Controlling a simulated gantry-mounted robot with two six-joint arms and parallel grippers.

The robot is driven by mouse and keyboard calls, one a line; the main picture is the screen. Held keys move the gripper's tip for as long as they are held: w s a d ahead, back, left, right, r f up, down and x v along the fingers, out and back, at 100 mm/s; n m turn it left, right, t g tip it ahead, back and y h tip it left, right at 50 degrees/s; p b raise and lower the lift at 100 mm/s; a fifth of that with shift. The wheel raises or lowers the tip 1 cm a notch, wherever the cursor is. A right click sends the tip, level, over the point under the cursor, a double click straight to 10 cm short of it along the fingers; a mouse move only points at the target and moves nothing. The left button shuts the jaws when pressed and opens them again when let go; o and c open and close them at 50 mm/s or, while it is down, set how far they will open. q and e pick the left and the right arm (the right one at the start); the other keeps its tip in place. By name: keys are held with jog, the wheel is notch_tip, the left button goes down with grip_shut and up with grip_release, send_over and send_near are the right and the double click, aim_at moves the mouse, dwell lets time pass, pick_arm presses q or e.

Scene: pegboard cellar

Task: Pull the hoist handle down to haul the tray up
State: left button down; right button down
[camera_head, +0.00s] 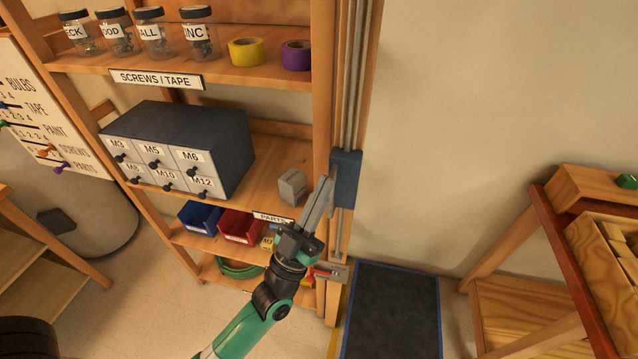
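A blue block (346,180) sits on the vertical metal rails (354,90) at the right edge of the shelf; it looks like the hoist's handle carriage. My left gripper (327,184) reaches up to its left side, its long grey fingers close together and overlapping the block's edge in view. Whether they grip a handle there or only touch is hidden. Low on the rails, a small grey platform (338,271), possibly the tray, carries a small red thing (322,273). My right gripper is not in view.
The wooden shelf holds a drawer cabinet (226,146), a grey cube (292,187), red (238,226) and blue (201,217) bins and jars, close left of my arm. A dark mat (392,315) lies on the floor right of the rails. A wooden bench (560,240) stands right.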

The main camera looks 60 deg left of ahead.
pick_arm(q)
notch_tip(320, 180, down, 23)
jog(key=b, duration=1.6)
jog(key=shift+f+b, duration=0.15)
jog(key=shift+b, duration=0.2)
jog(key=shift+w, duration=0.1)
notch_tip(320, 180, up, 5)
jog(key=s+p, duration=0.1)
jog(key=p, duration=0.3)
jog(key=v, duration=1.1)
jog(key=shift+s+d+f, duration=0.15)
jog(key=shift+s+d, duration=0.05)
jog(key=shift+d, duration=0.1)
